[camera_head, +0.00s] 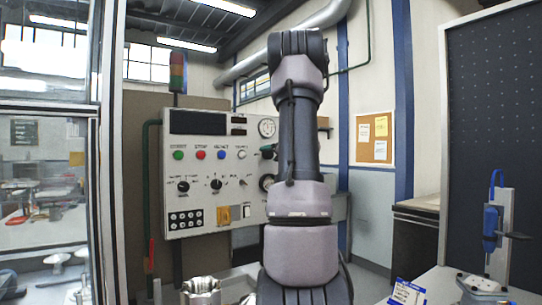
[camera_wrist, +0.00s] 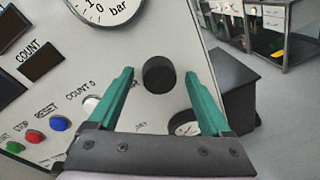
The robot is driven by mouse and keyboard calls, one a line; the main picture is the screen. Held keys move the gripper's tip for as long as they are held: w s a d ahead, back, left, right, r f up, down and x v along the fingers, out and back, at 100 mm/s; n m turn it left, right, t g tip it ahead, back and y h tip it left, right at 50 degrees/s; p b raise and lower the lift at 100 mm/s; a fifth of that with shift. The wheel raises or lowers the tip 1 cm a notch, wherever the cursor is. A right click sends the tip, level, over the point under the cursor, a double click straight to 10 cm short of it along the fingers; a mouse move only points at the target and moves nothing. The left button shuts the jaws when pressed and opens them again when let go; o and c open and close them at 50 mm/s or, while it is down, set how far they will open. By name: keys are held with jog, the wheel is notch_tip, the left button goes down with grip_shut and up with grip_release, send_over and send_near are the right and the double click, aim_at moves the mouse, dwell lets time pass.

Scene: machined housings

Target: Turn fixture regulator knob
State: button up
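The black regulator knob (camera_wrist: 158,75) is on the light grey control panel in the wrist view. It lies below the large bar gauge (camera_wrist: 104,6) and above a smaller gauge (camera_wrist: 184,126). My gripper (camera_wrist: 160,77) is open, with one green finger on each side of the knob in the picture. Gaps show between the knob and both fingers, and I cannot tell how far the fingertips reach along it. In the head view my arm covers most of the gripper and the knob's area of the control panel (camera_head: 209,204).
Red, blue and green buttons and selector switches (camera_head: 216,184) sit left of my arm on the panel. A dark cabinet (camera_wrist: 222,88) stands right of the panel in the wrist view. A blue tool on a stand (camera_head: 491,228) is at the right in the head view.

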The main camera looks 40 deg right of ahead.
jog(key=s+a, duration=0.1)
jog(key=s, duration=0.9)
jog(key=shift+s+r, duration=0.35)
jog(key=shift+r, duration=0.05)
